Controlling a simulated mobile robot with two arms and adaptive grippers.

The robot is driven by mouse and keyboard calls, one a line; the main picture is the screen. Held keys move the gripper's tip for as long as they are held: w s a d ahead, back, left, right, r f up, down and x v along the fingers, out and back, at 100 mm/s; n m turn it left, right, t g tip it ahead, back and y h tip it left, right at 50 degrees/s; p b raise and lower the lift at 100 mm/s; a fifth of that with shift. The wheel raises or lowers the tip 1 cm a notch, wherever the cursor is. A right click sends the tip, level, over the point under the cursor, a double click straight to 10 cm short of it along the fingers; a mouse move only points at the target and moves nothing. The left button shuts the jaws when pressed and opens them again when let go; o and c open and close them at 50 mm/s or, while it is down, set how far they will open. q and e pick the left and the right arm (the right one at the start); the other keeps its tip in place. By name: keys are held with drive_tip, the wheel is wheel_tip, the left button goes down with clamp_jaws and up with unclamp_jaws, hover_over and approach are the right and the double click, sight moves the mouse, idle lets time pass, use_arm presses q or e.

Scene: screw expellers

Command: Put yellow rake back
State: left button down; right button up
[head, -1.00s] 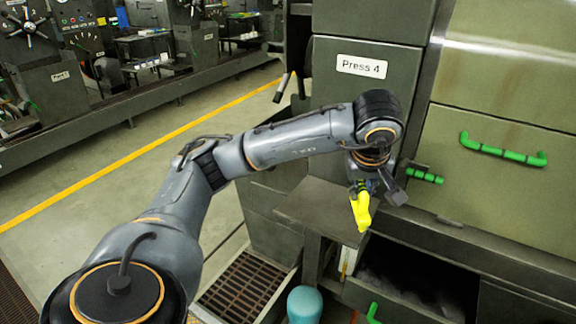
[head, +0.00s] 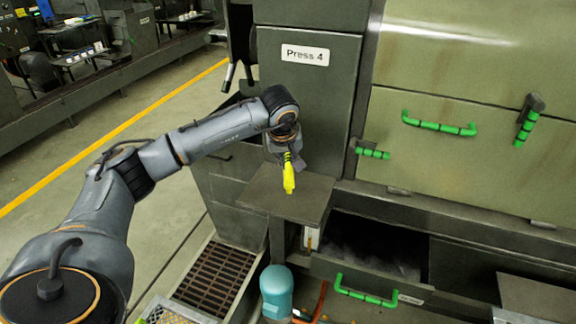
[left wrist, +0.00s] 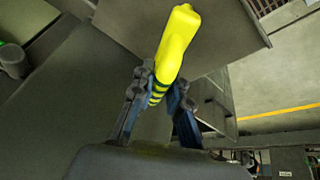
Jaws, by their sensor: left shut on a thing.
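My left gripper (head: 287,155) is shut on the yellow rake (head: 289,176), of which a bright yellow piece shows below the jaws. It hangs in front of the Press 4 cabinet, over or near a small grey metal shelf (head: 262,196); I cannot tell whether it touches. In the left wrist view, the fingers (left wrist: 160,90) close around a black-and-yellow striped part of the rake (left wrist: 176,45), and its yellow end points away from the gripper. The rest of the rake is hidden. My right gripper is not in view.
Below the shelf, an open drawer with a green handle (head: 365,291) juts out. Green-handled panels (head: 438,124) fill the right. A tall press body (head: 312,100) stands behind the arm.

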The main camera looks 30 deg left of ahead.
use_arm(q)
drive_tip(key=shift+w+a+f, duration=0.25)
drive_tip(key=shift+w+f, duration=0.2)
drive_tip(key=shift+f, duration=0.1)
wheel_tip(320, 180, down, 2)
drive_tip(key=shift+f+p, duration=0.1)
drive_tip(key=shift+p, duration=0.95)
drive_tip(key=shift+a+f, duration=0.1)
drive_tip(key=shift+f, duration=0.6)
drive_tip(key=c, duration=1.3)
unclamp_jaws()
